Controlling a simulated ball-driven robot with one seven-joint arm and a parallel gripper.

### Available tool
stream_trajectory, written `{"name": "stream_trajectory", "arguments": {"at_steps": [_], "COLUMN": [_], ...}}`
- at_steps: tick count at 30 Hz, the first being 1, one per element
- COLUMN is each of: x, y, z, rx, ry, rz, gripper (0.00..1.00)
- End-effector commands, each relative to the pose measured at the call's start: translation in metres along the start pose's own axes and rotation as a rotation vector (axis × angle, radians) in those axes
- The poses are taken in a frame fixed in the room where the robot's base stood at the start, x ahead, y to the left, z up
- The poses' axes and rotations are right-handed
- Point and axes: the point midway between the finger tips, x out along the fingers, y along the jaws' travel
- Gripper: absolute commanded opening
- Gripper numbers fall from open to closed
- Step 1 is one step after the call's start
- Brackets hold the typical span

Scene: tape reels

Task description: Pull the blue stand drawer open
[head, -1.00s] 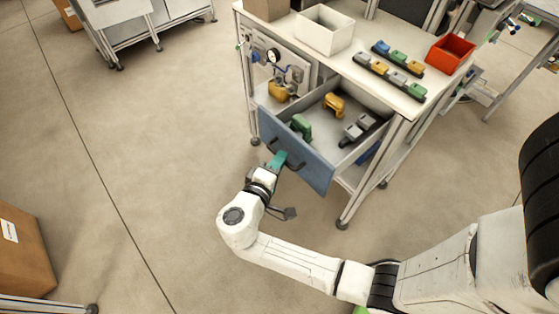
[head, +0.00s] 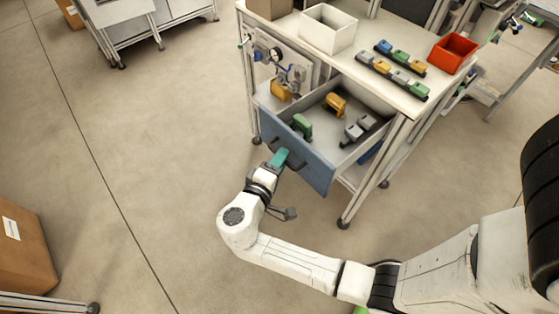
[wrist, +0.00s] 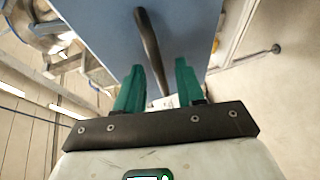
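The blue-fronted drawer (head: 318,167) of the workbench stands pulled out, with its inside showing in the head view. Its blue front also fills the top of the wrist view (wrist: 95,30). A dark bar handle (wrist: 150,45) is on that front. My gripper (wrist: 158,80) has two green fingers, open with a gap between them. The lower end of the handle shows between the fingers, with space beside it. The fingers' exact contact with the handle is hidden there.
The drawer holds a green tool (head: 302,126), a yellow tool (head: 335,104) and grey parts (head: 359,128). On the bench top are a white bin (head: 327,35), a red bin (head: 452,54) and rows of coloured blocks.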

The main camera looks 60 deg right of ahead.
Motion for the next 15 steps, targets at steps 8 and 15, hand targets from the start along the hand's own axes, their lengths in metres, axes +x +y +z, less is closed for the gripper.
{"name": "stream_trajectory", "arguments": {"at_steps": [8,15], "x": [-0.042,-0.085], "y": [-0.002,-0.002], "z": [-0.001,-0.001], "rx": [0.0,0.001], "ry": [0.006,0.005], "rz": [-0.002,-0.001], "gripper": [0.38,0.38]}}
